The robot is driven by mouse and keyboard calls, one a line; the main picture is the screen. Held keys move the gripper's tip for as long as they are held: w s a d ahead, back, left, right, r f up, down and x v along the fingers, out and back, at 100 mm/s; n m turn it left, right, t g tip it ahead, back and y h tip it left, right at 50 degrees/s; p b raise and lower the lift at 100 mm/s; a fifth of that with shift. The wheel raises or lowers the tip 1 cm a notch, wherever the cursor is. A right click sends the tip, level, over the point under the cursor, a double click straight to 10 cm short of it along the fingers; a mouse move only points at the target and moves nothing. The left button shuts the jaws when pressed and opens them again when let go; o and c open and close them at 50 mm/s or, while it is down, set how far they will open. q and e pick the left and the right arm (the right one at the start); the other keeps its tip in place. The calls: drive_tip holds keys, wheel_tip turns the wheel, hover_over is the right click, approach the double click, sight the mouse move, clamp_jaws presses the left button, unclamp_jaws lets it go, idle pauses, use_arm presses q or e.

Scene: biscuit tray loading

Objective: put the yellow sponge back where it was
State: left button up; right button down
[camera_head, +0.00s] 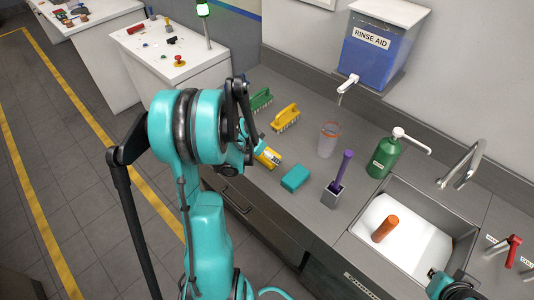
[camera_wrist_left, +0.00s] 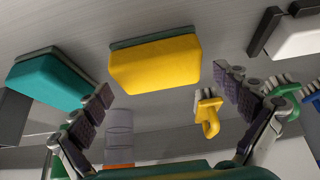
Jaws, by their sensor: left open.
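The yellow sponge (camera_head: 267,158) with a grey-green pad is partly hidden behind my left arm in the head view. In the left wrist view the yellow sponge (camera_wrist_left: 153,65) lies against the grey counter, just beyond and between the fingertips. My left gripper (camera_wrist_left: 163,80) is open, one finger toward each side of the sponge, with gaps showing. A teal sponge (camera_head: 295,178) lies on the counter to the right of the yellow one; it also shows in the left wrist view (camera_wrist_left: 45,82). My right gripper (camera_head: 452,286) is partly in view at the sink's near edge, its fingers unclear.
Green (camera_head: 261,99) and yellow (camera_head: 286,117) brushes stand behind the sponge. A clear tumbler (camera_head: 328,140), purple-handled brush (camera_head: 342,172) and green bottle (camera_head: 384,157) stand to the right. The sink (camera_head: 455,219) holds an orange cylinder (camera_head: 385,228).

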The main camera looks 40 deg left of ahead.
use_arm(q)
drive_tip(key=p+v, duration=0.2)
drive_tip(key=v, duration=0.8)
drive_tip(key=s+d+r, duration=0.3)
drive_tip(key=d, duration=0.5)
drive_tip(key=s+d+r, duration=0.2)
drive_tip(key=d+r, duration=0.1)
drive_tip(key=d, duration=0.5)
drive_tip(key=s+d+r+n+t, duration=0.1)
drive_tip(key=s+d+r, duration=0.2)
drive_tip(key=d, duration=0.5)
drive_tip(key=shift+s+d+r+y, duration=0.25)
drive_tip(key=shift+s+d+y, duration=0.05)
drive_tip(key=shift+d, duration=0.05)
drive_tip(key=shift+f, duration=0.1)
wheel_tip(320, 180, down, 10)
drive_tip(key=b, duration=0.9)
drive_tip(key=shift+r, duration=0.25)
